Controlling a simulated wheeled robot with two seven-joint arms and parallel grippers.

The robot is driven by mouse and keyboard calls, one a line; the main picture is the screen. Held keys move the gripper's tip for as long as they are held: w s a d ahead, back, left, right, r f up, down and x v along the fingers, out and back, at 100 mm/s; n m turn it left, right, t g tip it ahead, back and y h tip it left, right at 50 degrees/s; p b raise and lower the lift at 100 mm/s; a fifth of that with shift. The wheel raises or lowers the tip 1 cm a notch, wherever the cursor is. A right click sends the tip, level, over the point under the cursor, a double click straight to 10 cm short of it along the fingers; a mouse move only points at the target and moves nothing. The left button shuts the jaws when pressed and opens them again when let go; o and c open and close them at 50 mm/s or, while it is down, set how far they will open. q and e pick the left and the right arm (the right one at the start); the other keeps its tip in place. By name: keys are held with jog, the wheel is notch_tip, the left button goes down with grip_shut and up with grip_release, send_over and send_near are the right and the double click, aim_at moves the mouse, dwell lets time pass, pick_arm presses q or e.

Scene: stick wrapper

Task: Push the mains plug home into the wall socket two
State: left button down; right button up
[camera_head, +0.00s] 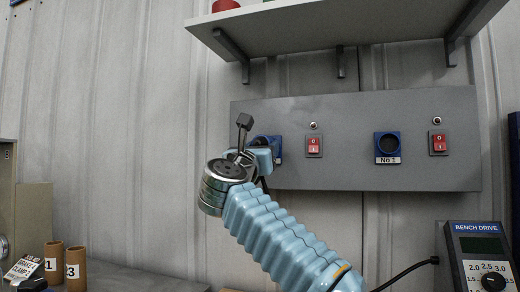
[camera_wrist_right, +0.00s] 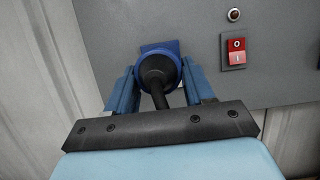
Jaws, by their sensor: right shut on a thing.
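The left blue wall socket (camera_head: 277,149) is on the grey panel, mostly hidden behind my right gripper (camera_head: 263,156) in the head view; its label cannot be read. In the right wrist view, the blue socket (camera_wrist_right: 172,46) shows just behind the black mains plug (camera_wrist_right: 155,69). My right gripper (camera_wrist_right: 157,80) is shut on the plug, one blue finger on each side, with the cable trailing back toward the palm. The plug lines up with the socket's round opening, but I cannot tell how deep it sits. My left gripper is not in view.
Another blue socket (camera_head: 388,146), labelled No 1, is to the right on the panel (camera_head: 340,110). Red switches (camera_head: 314,146) (camera_head: 438,143) sit beside the sockets. A shelf (camera_head: 335,28) overhangs above. A bench drive box (camera_head: 481,255) and cardboard tubes (camera_head: 75,268) stand below.

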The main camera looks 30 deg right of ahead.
jog(key=shift+w+d+r, duration=0.1)
jog(key=shift+d, duration=0.05)
jog(key=o, duration=1.2)
jog(key=shift+o, duration=0.2)
jog(key=shift+f, duration=0.25)
jog(key=b+v, duration=0.5)
jog(key=v, duration=0.8)
jog(key=shift+a, duration=0.3)
